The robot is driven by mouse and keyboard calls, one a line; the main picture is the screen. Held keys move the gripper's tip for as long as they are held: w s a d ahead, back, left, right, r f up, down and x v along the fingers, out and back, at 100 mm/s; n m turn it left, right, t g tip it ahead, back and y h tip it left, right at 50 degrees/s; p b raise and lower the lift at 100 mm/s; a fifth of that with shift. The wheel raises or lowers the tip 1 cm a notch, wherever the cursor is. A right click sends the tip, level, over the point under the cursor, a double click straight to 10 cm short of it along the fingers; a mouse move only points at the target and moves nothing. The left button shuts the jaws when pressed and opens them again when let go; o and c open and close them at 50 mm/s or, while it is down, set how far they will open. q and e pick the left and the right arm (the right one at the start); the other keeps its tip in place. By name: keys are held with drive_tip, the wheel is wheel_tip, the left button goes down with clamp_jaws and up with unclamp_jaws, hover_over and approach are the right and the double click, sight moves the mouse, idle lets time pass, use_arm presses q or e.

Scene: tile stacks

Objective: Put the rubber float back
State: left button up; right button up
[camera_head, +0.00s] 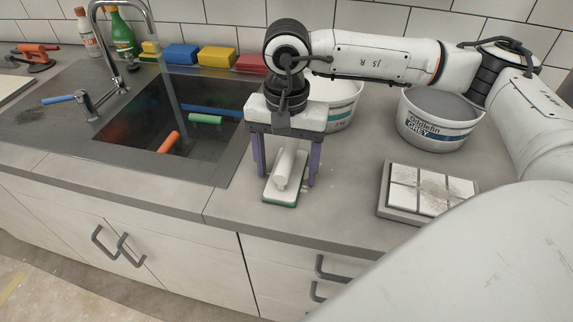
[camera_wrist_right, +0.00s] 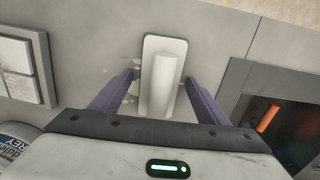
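The rubber float (camera_head: 284,177) is a white block with a green base edge and a white handle along its top. It lies on the grey counter to the right of the sink. My right gripper (camera_head: 286,183) is over it, pointing down with its purple fingers apart. In the right wrist view the float (camera_wrist_right: 163,85) lies between the open fingers of the gripper (camera_wrist_right: 161,88), with a gap on each side. I cannot tell how high the fingertips are above the counter. My left gripper is not in view.
A grey grout bucket (camera_head: 437,122) and a white bucket (camera_head: 343,107) stand behind the gripper. A tile panel (camera_head: 430,192) lies to the right. The sink (camera_head: 150,125) holds several coloured-handled tools. Coloured sponges (camera_head: 217,58) and bottles (camera_head: 121,36) line the back.

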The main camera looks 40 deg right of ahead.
sight(286, 155)
wheel_tip(286, 155, up, 12)
drive_tip(key=shift+r+b, duration=0.2)
drive_tip(key=shift+b, duration=0.15)
idle(1.6)
